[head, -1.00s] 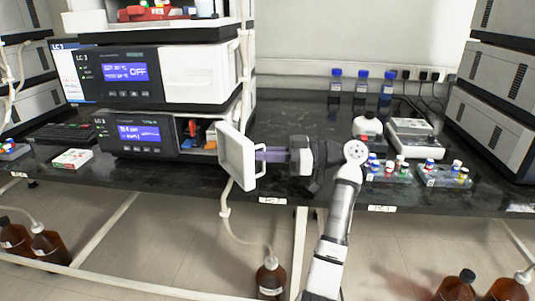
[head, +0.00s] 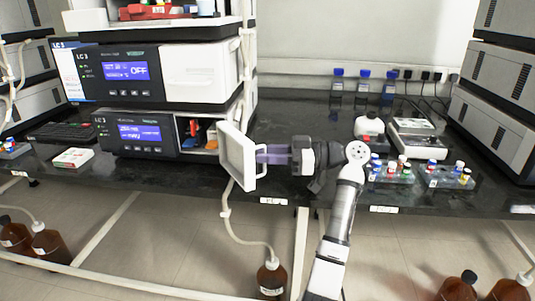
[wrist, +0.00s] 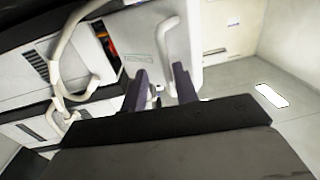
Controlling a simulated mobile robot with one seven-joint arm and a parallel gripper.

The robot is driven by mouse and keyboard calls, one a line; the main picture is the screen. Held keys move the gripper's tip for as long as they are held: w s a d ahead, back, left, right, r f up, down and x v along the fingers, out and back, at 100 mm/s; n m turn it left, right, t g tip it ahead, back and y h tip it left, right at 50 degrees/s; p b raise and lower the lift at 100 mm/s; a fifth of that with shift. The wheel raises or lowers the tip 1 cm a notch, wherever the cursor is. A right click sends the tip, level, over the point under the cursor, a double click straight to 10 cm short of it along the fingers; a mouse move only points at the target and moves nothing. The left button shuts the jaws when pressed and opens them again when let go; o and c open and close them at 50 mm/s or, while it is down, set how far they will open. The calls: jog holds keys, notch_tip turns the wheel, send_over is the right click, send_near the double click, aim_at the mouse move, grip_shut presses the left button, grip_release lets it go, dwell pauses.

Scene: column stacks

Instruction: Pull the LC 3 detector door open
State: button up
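The LC 3 stack has an upper unit (head: 125,71) with a display reading OFF and a lower detector unit (head: 138,134). The detector's white door (head: 237,155) stands swung out at the right of its open compartment (head: 203,132), where coloured parts show. My gripper (head: 262,155) comes from the right, with its fingers at the door's rimmed face. In the wrist view, the fingers (wrist: 160,85) are apart, beside the white door (wrist: 145,42) and its looped handle (wrist: 166,42). I see a gap between the fingers; whether they touch the handle is unclear.
A white tube (head: 230,215) hangs below the door to a brown bottle (head: 271,278). Vial racks (head: 390,173) and a balance (head: 416,138) stand on the black bench to the right of my arm. A white box (head: 73,158) lies at the left.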

jog(key=d, duration=1.3)
jog(key=shift+w+d, duration=0.25)
jog(key=shift+d, duration=0.05)
